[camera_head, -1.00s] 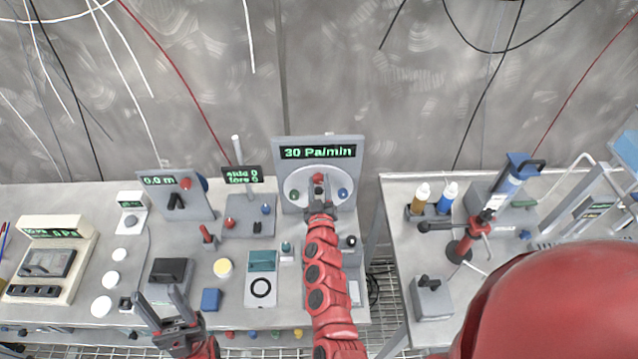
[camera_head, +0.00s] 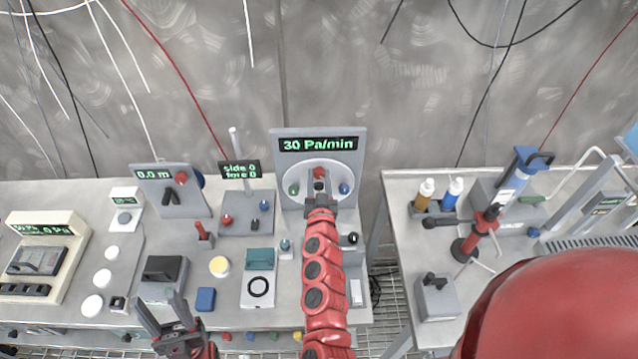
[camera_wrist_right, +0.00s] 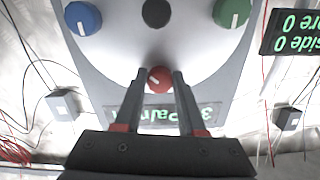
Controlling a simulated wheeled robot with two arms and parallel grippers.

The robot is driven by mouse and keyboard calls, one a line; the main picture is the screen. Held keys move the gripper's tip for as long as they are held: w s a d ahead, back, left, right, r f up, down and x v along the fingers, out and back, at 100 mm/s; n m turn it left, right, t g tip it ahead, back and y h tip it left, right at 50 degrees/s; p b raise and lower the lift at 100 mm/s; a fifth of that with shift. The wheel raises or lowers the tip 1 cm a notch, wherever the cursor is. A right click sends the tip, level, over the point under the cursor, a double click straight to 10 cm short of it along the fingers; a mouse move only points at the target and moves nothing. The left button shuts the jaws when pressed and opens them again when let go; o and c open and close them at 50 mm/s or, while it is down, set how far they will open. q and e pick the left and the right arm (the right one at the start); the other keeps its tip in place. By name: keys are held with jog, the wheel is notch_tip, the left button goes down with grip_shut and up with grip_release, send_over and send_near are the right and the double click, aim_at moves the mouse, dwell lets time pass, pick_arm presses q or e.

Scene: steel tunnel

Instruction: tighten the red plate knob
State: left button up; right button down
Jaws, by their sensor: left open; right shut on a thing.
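The red plate knob (camera_head: 319,172) sits at the top of a round pale plate on an upright grey panel whose display (camera_head: 318,144) reads "30 Pa/min". In the right wrist view, which shows the panel upside down, the red knob (camera_wrist_right: 159,79) has a white mark and lies between the two fingertips. My right gripper (camera_wrist_right: 159,76) is shut on it. In the head view this gripper (camera_head: 319,186) covers the plate's middle. My left gripper (camera_head: 158,299) is open and empty over the bench's front edge, to the left.
A green knob (camera_head: 294,189) and a blue knob (camera_head: 344,188) flank the red one on the plate; a dark knob (camera_wrist_right: 156,12) is opposite it. A panel with a "side 0" display (camera_head: 240,169) stands left. Bottles and a red clamp stand (camera_head: 470,245) are on the right bench.

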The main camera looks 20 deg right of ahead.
jog(key=m+b, duration=0.4)
jog(key=m, duration=0.1)
jog(key=shift+f+m, duration=0.2)
jog(key=shift+m, duration=0.1)
jog(key=shift+r+m+b, duration=0.2)
jog(key=shift+m+b, duration=1)
jog(key=shift+m, duration=0.8)
jog(key=c, duration=0.5)
grip_release()
jog(key=shift+a, duration=0.1)
